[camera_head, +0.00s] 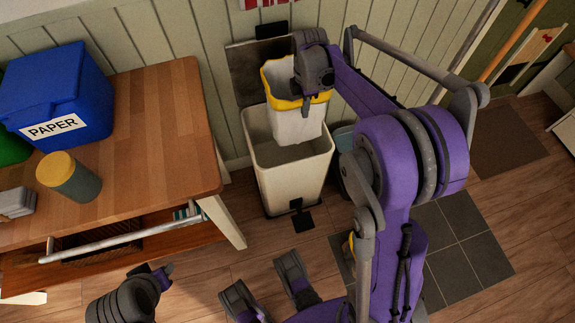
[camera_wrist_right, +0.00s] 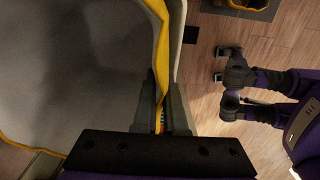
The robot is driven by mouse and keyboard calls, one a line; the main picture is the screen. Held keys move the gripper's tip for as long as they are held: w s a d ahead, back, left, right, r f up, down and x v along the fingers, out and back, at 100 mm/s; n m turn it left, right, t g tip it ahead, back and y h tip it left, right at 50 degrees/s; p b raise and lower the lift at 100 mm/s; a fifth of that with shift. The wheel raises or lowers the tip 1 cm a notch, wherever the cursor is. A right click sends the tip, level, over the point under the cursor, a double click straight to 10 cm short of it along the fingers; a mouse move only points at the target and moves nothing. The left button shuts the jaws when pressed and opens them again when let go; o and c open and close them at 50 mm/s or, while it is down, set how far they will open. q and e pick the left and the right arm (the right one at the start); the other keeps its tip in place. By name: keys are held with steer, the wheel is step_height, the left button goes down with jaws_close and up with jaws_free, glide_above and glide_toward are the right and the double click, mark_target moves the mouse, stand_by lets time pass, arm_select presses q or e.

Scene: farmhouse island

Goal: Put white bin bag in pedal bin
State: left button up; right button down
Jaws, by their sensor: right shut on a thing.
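The white bin bag (camera_head: 296,122) has a yellow rim and hangs upright and open at the mouth of the cream pedal bin (camera_head: 290,180). I cannot tell how far its bottom is below the bin's rim. The bin's dark lid (camera_head: 247,78) stands raised behind. My right gripper (camera_head: 307,98) is shut on the bag's yellow rim. In the right wrist view, its fingers (camera_wrist_right: 163,112) pinch the rim, with the bag's grey inside (camera_wrist_right: 70,70) on the left. My left gripper (camera_head: 160,275) is low at the left, apart from the bin; its jaws are unclear.
A wooden table (camera_head: 150,110) stands left of the bin, with a blue PAPER box (camera_head: 58,95), a yellow-lidded jar (camera_head: 70,178) and an open drawer (camera_head: 130,245). Wall panels are close behind.

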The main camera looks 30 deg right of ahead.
step_height(320, 180, down, 28)
steer(key=b, duration=0.6)
steer(key=shift+b, duration=0.4)
steer(key=shift+r, duration=0.1)
steer(key=c, duration=1.4)
jaws_free()
steer(key=shift+f, duration=0.2)
steer(key=o, duration=0.4)
